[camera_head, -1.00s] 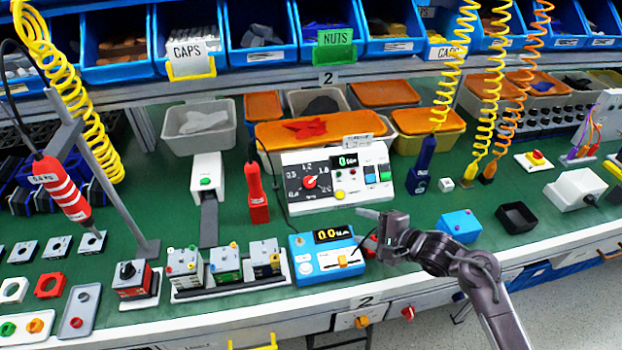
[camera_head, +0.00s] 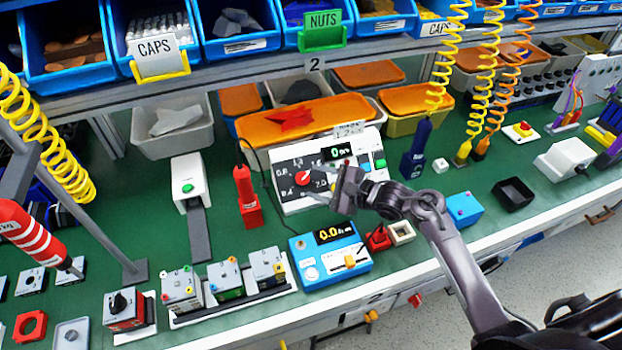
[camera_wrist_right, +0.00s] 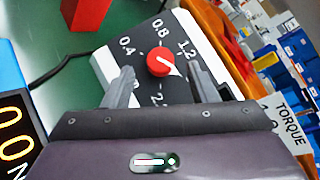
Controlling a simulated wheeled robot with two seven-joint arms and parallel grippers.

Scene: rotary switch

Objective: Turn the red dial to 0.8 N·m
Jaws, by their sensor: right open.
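The red dial (camera_head: 303,178) sits on the black scale face of a white torque box near the middle of the bench. It also shows in the right wrist view (camera_wrist_right: 160,62), where its white pointer aims down and right, past the 1.2 mark. The 0.8 mark (camera_wrist_right: 159,28) is above the dial there. The mark by the pointer is hidden by a finger. My right gripper (camera_wrist_right: 162,72) is open, with its fingers on either side in front of the dial. I cannot tell whether they touch it. In the head view my right gripper (camera_head: 345,190) is just right of the dial.
The torque box has a green-digit display (camera_head: 337,152) and a green button. A red tool (camera_head: 247,197) stands to its left. A blue meter (camera_head: 328,255) lies in front.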

